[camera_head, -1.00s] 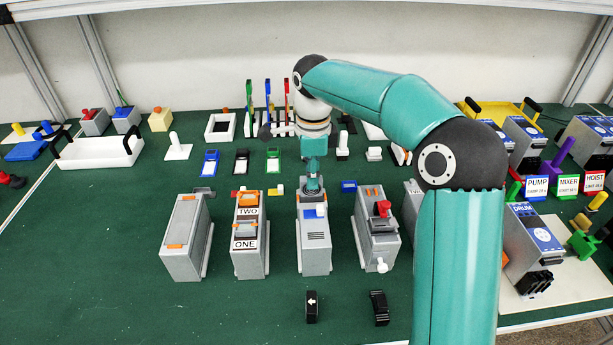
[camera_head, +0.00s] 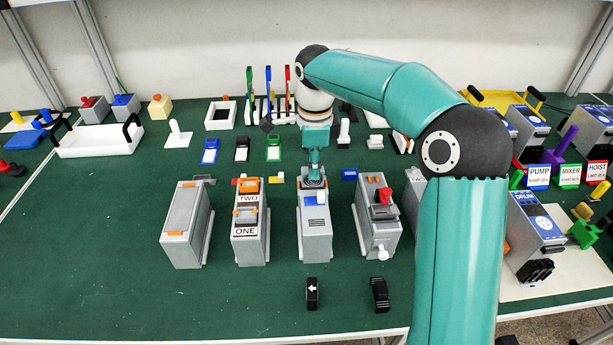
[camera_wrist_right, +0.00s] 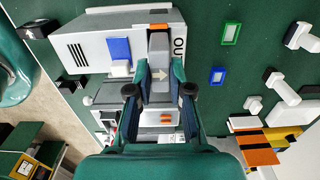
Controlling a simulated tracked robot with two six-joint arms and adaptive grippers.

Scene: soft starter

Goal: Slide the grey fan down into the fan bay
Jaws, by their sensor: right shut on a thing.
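My right gripper (camera_head: 314,180) is at the back end of the top of a grey cabinet (camera_head: 314,236) with a blue tab and vent slots. In the right wrist view the gripper (camera_wrist_right: 160,84) is shut on the grey fan (camera_wrist_right: 158,46), a narrow grey block with a white arrow. The fan lies along the end of the cabinet (camera_wrist_right: 88,52), beside letters reading "OU". The fan bay is hidden behind the fan and fingers, so I cannot tell how deep the fan sits. My left gripper is not in view.
Grey cabinets stand to the left, one marked TWO and ONE (camera_head: 250,228), and to the right, one with a red knob (camera_head: 377,220). Two black parts (camera_head: 312,293) lie in front. A white tray (camera_head: 98,140) is at the back left. The left front of the bench is clear.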

